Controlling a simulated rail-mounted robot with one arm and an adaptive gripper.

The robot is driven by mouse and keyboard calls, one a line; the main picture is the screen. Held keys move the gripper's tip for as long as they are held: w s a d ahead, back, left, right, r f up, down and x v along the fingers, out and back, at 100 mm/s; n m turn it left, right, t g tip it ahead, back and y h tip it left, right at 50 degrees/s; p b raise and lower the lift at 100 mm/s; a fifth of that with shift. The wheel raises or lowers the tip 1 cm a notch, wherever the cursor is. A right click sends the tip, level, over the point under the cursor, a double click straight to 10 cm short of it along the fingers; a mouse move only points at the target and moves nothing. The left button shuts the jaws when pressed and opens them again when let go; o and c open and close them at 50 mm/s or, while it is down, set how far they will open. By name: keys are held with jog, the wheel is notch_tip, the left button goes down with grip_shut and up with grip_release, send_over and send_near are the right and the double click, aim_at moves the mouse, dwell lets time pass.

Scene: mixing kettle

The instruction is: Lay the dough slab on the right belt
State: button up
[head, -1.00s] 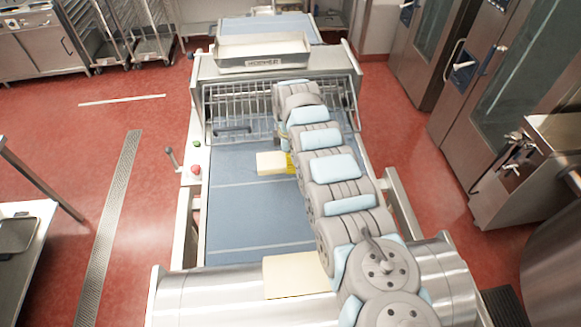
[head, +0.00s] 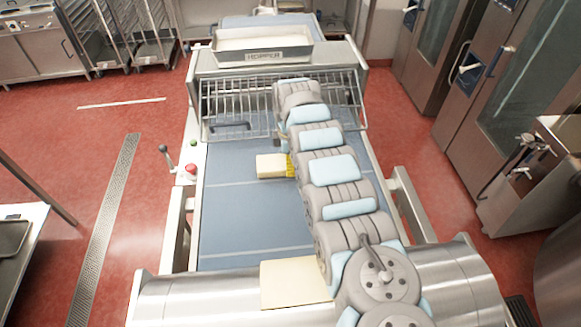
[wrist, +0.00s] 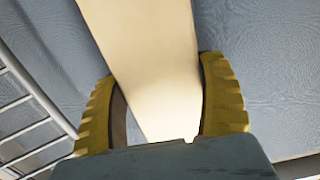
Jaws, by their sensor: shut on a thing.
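The dough slab (head: 271,166) is a pale cream block over the blue belt (head: 232,218) in the head view. My gripper (wrist: 160,95) has yellow ribbed fingers, one on each side of the slab, and is shut on it. In the wrist view the slab (wrist: 150,50) runs from the top edge down between the fingers, with blue belt surface behind it. In the head view my arm hides part of the gripper and the belt's right side. I cannot tell whether the slab touches the belt.
A wire guard (head: 238,106) and a hopper (head: 262,45) stand beyond the belt. A lever and a red button (head: 191,169) are at its left edge. A flat cream sheet (head: 292,284) shows near the steel cylinder (head: 200,296); its support is unclear.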

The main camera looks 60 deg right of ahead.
jog(key=shift+f, duration=0.25)
jog(key=shift+f, duration=0.2)
jog(key=o, duration=1.2)
notch_tip(320, 180, up, 12)
jog(key=shift+r+b, duration=0.15)
jog(key=shift+b, duration=0.65)
